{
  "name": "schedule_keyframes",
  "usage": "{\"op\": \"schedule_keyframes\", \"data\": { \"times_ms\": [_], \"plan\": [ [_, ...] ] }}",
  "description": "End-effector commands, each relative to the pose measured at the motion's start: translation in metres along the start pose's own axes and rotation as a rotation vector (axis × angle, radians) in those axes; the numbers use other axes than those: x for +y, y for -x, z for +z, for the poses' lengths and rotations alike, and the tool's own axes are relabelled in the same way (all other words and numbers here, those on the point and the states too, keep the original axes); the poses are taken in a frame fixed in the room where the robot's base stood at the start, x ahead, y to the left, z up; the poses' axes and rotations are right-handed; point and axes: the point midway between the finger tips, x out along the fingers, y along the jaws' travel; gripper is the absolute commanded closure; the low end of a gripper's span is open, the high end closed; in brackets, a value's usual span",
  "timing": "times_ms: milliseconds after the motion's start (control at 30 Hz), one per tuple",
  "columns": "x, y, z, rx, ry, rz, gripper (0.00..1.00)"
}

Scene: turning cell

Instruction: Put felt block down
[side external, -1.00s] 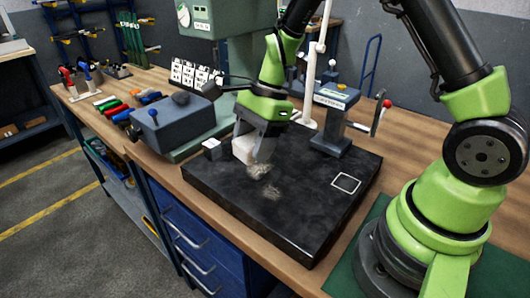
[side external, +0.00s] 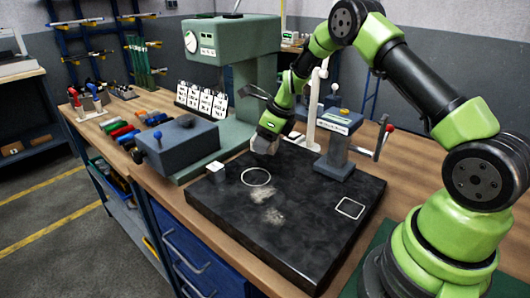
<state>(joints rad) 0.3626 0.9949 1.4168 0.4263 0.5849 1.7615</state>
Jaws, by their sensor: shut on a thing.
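My gripper (side external: 265,147) is over the far edge of the black slab, beyond a white circle outline (side external: 256,177) drawn on it. Its fingers are shut on a pale grey thing, most likely the felt block (side external: 263,146), which is mostly hidden by the fingers. I cannot tell whether the block touches the slab (side external: 310,235) or hangs just above it. Two pale dusty patches lie on the slab in front of the circle, and a white square outline (side external: 350,208) is at its right.
A small white-topped block (side external: 216,173) stands at the slab's left corner. A grey vise-like box (side external: 178,143) and a green machine (side external: 240,60) stand behind left. A grey stand with a red-knobbed lever (side external: 338,150) is close right of my gripper. The slab's front is clear.

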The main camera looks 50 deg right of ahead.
Motion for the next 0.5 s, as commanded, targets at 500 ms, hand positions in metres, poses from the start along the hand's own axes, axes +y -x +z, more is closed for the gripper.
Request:
{"op": "schedule_keyframes", "data": {
  "times_ms": [500],
  "plan": [
    [0.001, -0.032, -0.014, 0.001, 0.002, 0.001, 0.77]
  ]
}}
